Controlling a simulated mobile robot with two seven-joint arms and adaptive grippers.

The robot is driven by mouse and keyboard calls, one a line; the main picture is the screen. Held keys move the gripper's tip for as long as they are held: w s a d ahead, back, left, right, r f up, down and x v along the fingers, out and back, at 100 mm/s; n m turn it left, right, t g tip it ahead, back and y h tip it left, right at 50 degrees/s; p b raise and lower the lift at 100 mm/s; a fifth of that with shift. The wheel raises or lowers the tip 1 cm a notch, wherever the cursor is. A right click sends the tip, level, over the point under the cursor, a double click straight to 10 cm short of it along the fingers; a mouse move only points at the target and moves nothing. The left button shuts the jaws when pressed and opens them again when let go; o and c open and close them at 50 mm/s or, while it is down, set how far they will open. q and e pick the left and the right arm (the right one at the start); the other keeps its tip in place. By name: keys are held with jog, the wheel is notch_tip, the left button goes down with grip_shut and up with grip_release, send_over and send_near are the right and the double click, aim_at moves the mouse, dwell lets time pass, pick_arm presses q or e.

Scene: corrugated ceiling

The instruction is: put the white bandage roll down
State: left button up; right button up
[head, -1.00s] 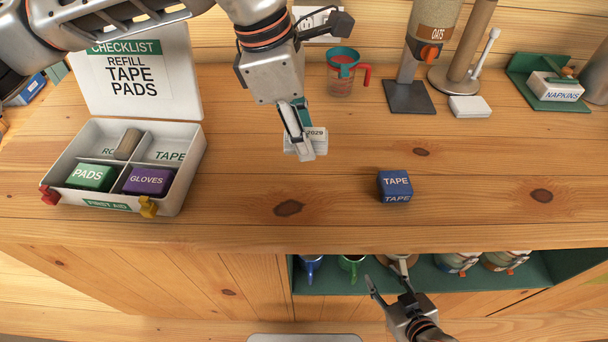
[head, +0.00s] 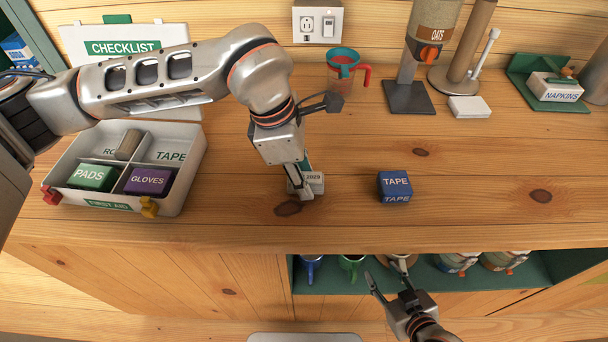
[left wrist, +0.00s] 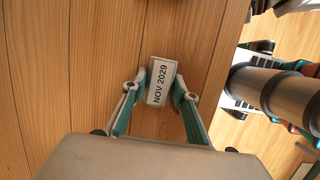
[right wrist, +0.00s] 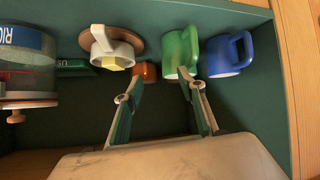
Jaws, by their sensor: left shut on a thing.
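The white bandage roll (head: 316,182), marked with a 2029 date, is between the fingers of my left gripper (head: 302,187), low at the wooden counter left of the blue tape box (head: 395,187). In the left wrist view both fingers press the sides of the roll (left wrist: 160,84), and its label reads NOV 2029. I cannot tell whether its underside touches the counter. My right gripper (head: 388,277) is open and empty in front of the shelf below the counter; its spread fingers also show in the right wrist view (right wrist: 155,95).
The white first aid case (head: 184,189) stands open at the left, holding a green pads box (head: 92,177), a purple gloves box (head: 148,181) and a brownish roll (head: 128,144). A measuring cup (head: 342,75) stands behind. Counter around the tape box is clear. Mugs (right wrist: 180,52) stand on the shelf.

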aim_at(288, 180)
pick_arm(q)
jog(key=shift+f, duration=0.15)
jog(key=o, duration=0.9)
jog(key=v, duration=1.2)
jog(key=shift+r+b, duration=0.2)
jog(key=shift+b, duration=0.15)
jog(key=shift+s+d, duration=0.1)
